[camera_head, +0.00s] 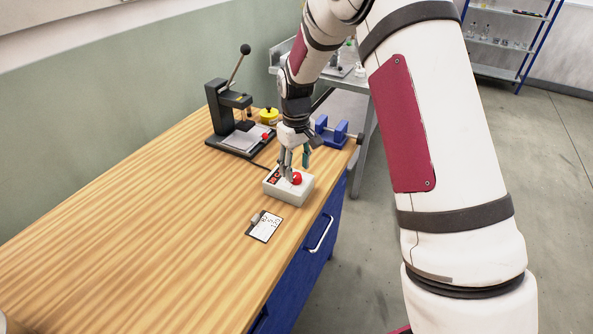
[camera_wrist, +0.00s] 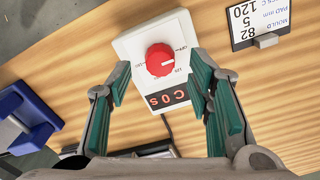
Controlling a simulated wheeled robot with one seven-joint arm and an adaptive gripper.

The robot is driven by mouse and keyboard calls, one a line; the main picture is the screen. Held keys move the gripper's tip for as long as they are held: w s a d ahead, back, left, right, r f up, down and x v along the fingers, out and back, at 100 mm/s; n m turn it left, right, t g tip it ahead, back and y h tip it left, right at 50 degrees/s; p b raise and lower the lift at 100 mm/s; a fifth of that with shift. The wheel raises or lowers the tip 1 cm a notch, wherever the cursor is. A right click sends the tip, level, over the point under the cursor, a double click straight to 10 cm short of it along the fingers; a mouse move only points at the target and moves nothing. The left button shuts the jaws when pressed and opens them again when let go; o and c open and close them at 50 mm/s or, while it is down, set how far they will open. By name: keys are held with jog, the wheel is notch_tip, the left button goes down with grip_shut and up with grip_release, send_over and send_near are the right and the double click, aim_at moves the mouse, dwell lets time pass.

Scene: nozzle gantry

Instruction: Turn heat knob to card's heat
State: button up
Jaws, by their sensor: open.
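The heat knob is a round red knob (camera_wrist: 160,60) with a white pointer line, on a pale control box (camera_wrist: 127,45). In the wrist view the pointer faces right; the scale print is too small to read surely. Red characters glow on the box's dark display (camera_wrist: 167,97), seen upside down, perhaps 50C. My gripper (camera_wrist: 160,84) is open, its green-padded fingers apart on either side of the box's display end, not closed on the knob. The head view shows the gripper (camera_head: 295,166) just above the box (camera_head: 292,194). The card (camera_wrist: 262,15) shows 120, 5 and 82; its labels are partly cut off.
A black lever press (camera_head: 222,110) stands behind the box on the wooden table (camera_head: 130,220). A blue vise-like block (camera_head: 332,132) and a yellow round item (camera_head: 269,115) are near it. The table's left part is clear.

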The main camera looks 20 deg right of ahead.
aim_at(296, 178)
jog(key=shift+f, duration=1.25)
grip_shut()
jog(key=shift+m, duration=0.3)
jog(key=m+b, duration=0.1)
jog(key=m, duration=0.4)
jog(key=shift+m, duration=0.3)
jog(key=m+b, duration=0.1)
jog(key=m, duration=0.4)
jog(key=shift+m, duration=0.3)
